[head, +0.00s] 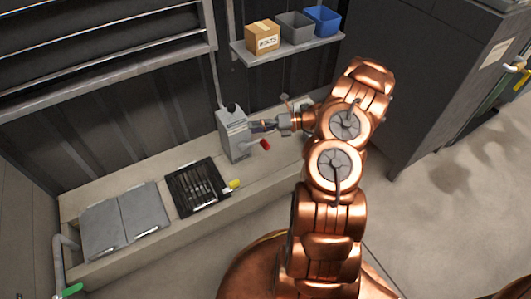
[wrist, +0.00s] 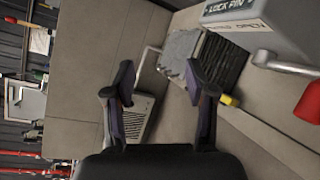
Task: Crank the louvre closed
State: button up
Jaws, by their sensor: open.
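The louvre (head: 100,45) is a framed set of dark slats on the wall at the upper left of the head view. I cannot tell how far open its slats stand. A grey crank box (head: 234,137) stands on the ledge below, with a metal crank arm ending in a red grip (head: 265,145). In the wrist view the box (wrist: 240,15), lettered "LOCK PIN", is at the top right and the red grip (wrist: 309,103) at the right edge. My gripper (head: 262,127) is open and empty beside the box, above the red grip. Its spread fingers (wrist: 161,85) hold nothing.
A black slotted tray (head: 197,187), a yellow-ended item (head: 234,184) and grey panels (head: 125,219) lie on the ledge to the left. A shelf (head: 290,50) above holds a cardboard box (head: 263,38) and bins. A dark cabinet (head: 430,80) stands at right.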

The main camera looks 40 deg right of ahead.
aim_at(266, 145)
jog(key=s+d+f+m+t+h+b, duration=0.1)
jog(key=d+f+m+t+h+b, duration=0.1)
jog(key=d+f+m, duration=0.45)
jog(key=s+d+f+m+t+h+b, duration=0.1)
jog(key=s+d+f+m+t+b, duration=0.2)
jog(key=f, duration=0.7)
jog(key=shift+n+g, duration=0.4)
jog(key=shift+n, duration=0.35)
jog(key=w+a, duration=0.1)
jog(key=w, duration=0.1)
jog(key=w+a+b, duration=0.1)
jog(key=w, duration=0.1)
jog(key=w+a+b, duration=0.1)
jog(key=w, duration=0.1)
jog(key=shift+f, duration=0.3)
jog(key=shift+w+a+b, duration=0.35)
jog(key=shift+w, duration=0.15)
jog(key=shift+r, duration=0.1)
jog(key=shift+c, duration=0.2)
grip_shut()
